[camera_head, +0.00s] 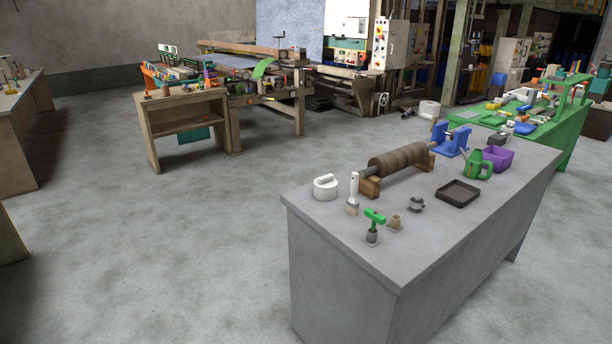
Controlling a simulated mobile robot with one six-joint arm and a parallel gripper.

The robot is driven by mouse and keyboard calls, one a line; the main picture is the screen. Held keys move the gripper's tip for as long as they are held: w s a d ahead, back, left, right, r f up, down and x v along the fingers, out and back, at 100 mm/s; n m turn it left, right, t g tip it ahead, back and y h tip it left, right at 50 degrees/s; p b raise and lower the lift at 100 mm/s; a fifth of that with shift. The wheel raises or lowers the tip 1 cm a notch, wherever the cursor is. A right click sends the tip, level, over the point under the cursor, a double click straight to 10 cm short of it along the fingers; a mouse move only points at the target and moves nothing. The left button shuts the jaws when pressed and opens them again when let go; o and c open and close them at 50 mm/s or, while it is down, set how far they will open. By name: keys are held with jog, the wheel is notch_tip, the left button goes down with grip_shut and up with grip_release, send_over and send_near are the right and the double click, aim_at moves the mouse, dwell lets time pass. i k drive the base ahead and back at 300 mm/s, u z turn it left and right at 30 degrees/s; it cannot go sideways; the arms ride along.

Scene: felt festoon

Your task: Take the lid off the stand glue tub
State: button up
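A small white round tub (325,189), which looks like the glue tub, stands upright at the left end of the grey workbench (335,231). A white lid with a raised grip (324,179) sits on top of it. My gripper is not in this view.
Right of the tub are a white-handled brush (353,190) and a brown roller on wooden supports (398,160). In front are a green-handled tool (374,219) and a black tray (458,193). A green can (478,166) and purple bin (497,157) stand farther right. Left floor is open.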

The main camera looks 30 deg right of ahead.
aim_at(327, 182)
jog(key=u, duration=0.4)
jog(key=i, duration=1.3)
jog(key=u, duration=0.3)
